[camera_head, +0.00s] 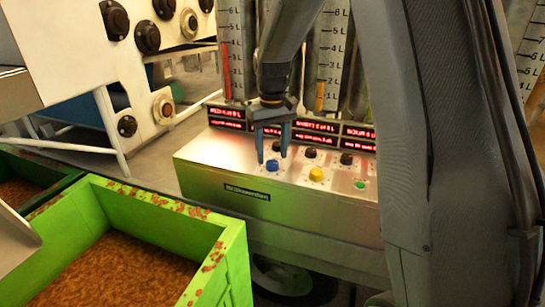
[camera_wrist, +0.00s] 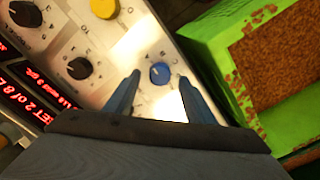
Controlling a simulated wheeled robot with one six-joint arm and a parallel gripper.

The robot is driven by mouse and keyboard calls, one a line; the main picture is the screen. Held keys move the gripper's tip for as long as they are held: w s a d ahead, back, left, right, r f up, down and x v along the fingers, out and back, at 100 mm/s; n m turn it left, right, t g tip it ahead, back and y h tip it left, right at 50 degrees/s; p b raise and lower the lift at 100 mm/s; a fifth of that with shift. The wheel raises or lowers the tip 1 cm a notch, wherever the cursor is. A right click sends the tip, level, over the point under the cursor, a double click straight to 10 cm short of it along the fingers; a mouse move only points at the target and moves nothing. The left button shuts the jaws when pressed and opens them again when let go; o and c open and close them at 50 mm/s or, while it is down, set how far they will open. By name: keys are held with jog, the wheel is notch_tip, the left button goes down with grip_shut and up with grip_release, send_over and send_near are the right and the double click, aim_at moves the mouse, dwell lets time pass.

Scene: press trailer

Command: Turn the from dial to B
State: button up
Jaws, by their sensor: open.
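The control panel (camera_head: 225,170) is a metal box with several small knobs on its sloped top. My gripper (camera_head: 272,157) points down over its left end, with its two blue fingers apart. In the wrist view my gripper (camera_wrist: 158,76) has one fingertip on each side of a blue knob (camera_wrist: 159,73), with visible gaps. That blue knob (camera_head: 272,166) also shows between the fingers in the head view. Black dials (camera_wrist: 80,68) with letters around them sit beside it. I cannot read which knob is the from dial, or its setting.
A yellow knob (camera_head: 316,174) and a green button (camera_head: 360,184) lie further right on the panel. Red displays (camera_head: 318,127) and graduated tubes (camera_head: 332,50) stand behind. A green bin (camera_head: 238,262) of brown granules is close in front at left.

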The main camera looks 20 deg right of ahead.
jog(key=shift+f, duration=1.2)
jog(key=c, duration=1.1)
jog(key=m+p, duration=0.2)
jog(key=m, duration=0.1)
jog(key=shift+r+m, duration=0.1)
jog(key=shift+m, duration=0.3)
jog(key=m+p, duration=0.2)
jog(key=m, duration=0.2)
jog(key=shift+m, duration=0.4)
jog(key=shift+w, duration=0.1)
